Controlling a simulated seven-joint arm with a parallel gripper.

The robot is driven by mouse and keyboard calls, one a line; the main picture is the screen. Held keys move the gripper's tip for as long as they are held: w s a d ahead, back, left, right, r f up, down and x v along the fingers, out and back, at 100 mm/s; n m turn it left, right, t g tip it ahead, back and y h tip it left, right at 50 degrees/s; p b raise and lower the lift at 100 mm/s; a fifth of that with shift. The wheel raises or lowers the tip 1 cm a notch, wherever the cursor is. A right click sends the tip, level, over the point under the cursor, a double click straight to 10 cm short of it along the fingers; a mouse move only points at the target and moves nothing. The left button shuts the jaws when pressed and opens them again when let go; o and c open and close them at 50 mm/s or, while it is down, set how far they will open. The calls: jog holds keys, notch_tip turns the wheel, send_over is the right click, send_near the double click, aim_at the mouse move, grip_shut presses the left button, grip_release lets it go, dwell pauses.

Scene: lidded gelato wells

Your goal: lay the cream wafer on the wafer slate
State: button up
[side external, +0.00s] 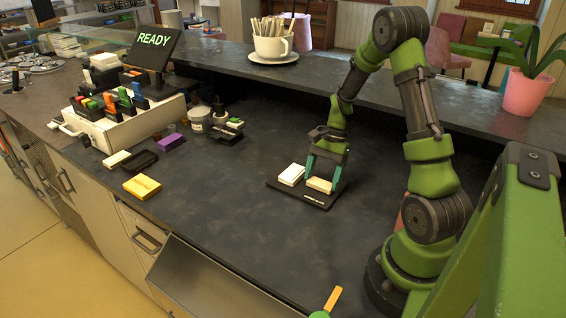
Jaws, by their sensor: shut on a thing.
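The wafer slate (272,184) is a thin dark board on the counter, left of my arm's base. The cream wafer (319,186) is a pale tan block over the slate's right half. My gripper (323,178) points down with its teal fingers on either side of the cream wafer, shut on it. The wafer is at or very close to the slate's surface; I cannot tell whether it touches. A white block (291,174) lies on the slate's left half, beside the cream wafer.
A cup of sticks (272,47) is on the back ledge. The counter between is clear.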

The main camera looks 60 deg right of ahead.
jog(key=shift+f, duration=0.25)
jog(key=o, duration=0.9)
jog(key=shift+o, duration=0.2)
jog(key=v, duration=1.6)
jog(key=shift+r, duration=0.4)
jog(key=shift+s+d, duration=0.1)
jog(key=shift+d, duration=0.05)
jog(key=s+a+r+n+t+h, duration=0.1)
jog(key=a+n, duration=0.6)
jog(key=a, duration=0.7)
jog(key=s+a+r+n+t+h, duration=0.1)
jog(key=s+a+r+n+t, duration=0.3)
jog(key=a, duration=1)
notch_tip(320, 180, up, 2)
jog(key=n+t, duration=0.2)
jog(key=n, duration=0.1)
jog(key=shift+s+a+h, duration=0.15)
jog(key=shift+a+h, duration=0.1)
jog(key=shift+h, duration=0.05)
